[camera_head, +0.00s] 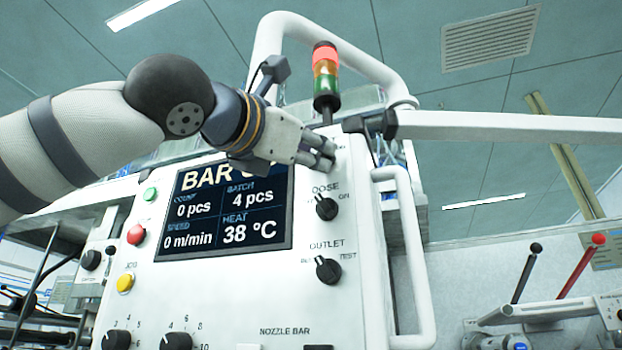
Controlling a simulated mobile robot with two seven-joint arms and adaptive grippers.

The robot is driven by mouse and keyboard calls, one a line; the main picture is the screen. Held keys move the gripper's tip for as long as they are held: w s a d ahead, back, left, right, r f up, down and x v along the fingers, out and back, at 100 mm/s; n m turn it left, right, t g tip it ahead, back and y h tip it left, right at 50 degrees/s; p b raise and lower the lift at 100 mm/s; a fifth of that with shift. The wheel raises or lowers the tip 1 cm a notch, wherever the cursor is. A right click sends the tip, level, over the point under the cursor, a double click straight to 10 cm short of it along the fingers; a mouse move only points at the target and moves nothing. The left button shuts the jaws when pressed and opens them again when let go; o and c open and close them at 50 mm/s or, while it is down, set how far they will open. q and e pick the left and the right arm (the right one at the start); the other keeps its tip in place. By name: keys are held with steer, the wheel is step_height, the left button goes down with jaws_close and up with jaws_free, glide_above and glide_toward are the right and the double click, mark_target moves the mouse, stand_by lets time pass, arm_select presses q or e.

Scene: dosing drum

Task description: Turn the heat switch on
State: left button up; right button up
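My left gripper (318,150) reaches in from the left across the top of the white control panel (345,205). Its fingertips are at the panel's upper right, above the DOSE knob (326,207). They cover the spot above it, where only the end of a label, a "T", shows, so the heat switch itself is hidden. I cannot tell whether the fingers are open or shut, or touching a switch. The display (225,210) reads HEAT 38 °C, 4 pcs batch and 0 m/min. My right gripper is not in view.
The OUTLET knob (327,269) sits below the DOSE knob. Green (150,194), red (136,234) and yellow (125,283) buttons are left of the display. A signal tower (326,78) is lit red. A white handle (414,260) runs along the panel's right side.

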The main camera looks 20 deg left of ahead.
arm_select(q)
steer(key=shift+o, duration=0.9)
steer(key=shift+w+d+f, duration=0.15)
steer(key=shift+w+d, duration=0.05)
steer(key=shift+w, duration=0.05)
steer(key=shift+s, duration=0.15)
steer(key=v, duration=1.2)
